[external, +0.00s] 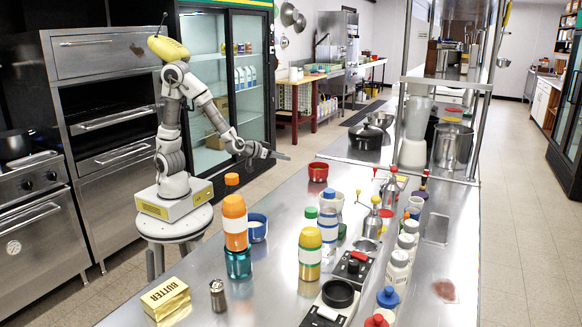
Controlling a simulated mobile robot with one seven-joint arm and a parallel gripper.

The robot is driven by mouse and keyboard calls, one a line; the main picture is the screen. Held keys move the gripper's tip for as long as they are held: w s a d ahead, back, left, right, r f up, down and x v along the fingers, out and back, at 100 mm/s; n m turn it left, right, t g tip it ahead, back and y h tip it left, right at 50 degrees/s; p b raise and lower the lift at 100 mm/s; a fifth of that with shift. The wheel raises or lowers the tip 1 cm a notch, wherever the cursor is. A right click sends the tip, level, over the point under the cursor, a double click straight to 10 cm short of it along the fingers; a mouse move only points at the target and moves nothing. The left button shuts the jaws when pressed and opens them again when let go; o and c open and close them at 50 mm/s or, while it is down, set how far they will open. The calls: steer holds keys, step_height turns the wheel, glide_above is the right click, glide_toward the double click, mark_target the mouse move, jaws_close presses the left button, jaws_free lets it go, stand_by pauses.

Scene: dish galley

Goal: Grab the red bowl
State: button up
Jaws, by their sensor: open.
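The red bowl (318,172) sits upright on the steel counter (280,193), near its left edge in the external view. My gripper (284,156) is at the end of the outstretched arm, to the left of the bowl and a little higher in the picture. It is open and empty, apart from the bowl. The inside of the bowl is only partly visible, and the fingers are small in this view.
A blue bowl (257,228) and an orange bottle (235,222) stand nearer the camera. Blue-and-white bottles (329,222) and a metal dispenser (373,218) stand to the right. A black pot (366,136) is behind the red bowl. Counter around the bowl is mostly clear.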

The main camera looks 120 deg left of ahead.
steer(key=b+x, duration=0.5)
steer(key=x, duration=1.1)
steer(key=shift+w+a+f, duration=0.1)
steer(key=shift+w+f, duration=0.1)
jaws_close()
steer(key=shift+f, duration=0.15)
stand_by(0.6)
